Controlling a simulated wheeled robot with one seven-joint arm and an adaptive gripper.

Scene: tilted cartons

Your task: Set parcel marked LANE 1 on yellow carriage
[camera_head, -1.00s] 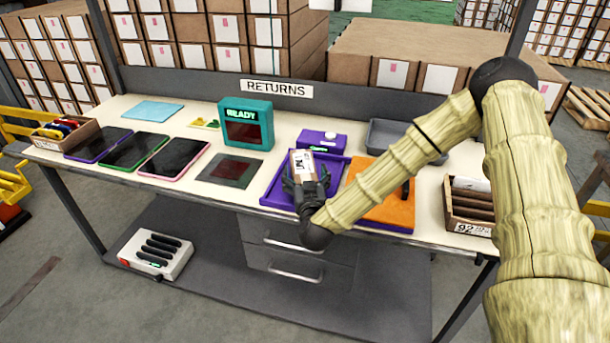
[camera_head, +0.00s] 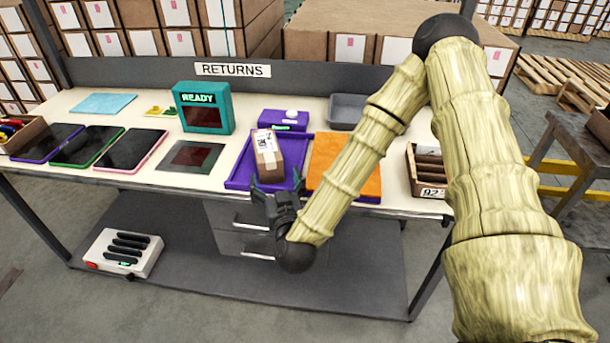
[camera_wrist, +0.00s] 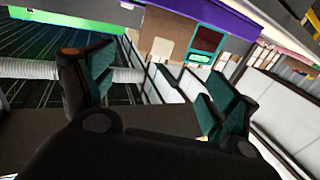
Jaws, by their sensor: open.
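A brown parcel (camera_head: 267,153) with a white label stands in the purple tray (camera_head: 237,178) on the bench. Its lettering is too small to read. My gripper (camera_head: 278,188) is open and empty at the tray's front edge, just in front of the parcel and apart from it. In the wrist view my gripper (camera_wrist: 155,82) has its green-padded fingers spread with nothing between them. I cannot make out a yellow carriage in either current view.
An orange mat (camera_head: 344,166) lies right of the tray, with a grey bin (camera_head: 346,112) behind. A purple device (camera_head: 284,119) and a teal READY screen (camera_head: 203,108) stand at the back. Tablets (camera_head: 131,151) lie left. A carton of brown items (camera_head: 427,172) sits at the right end.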

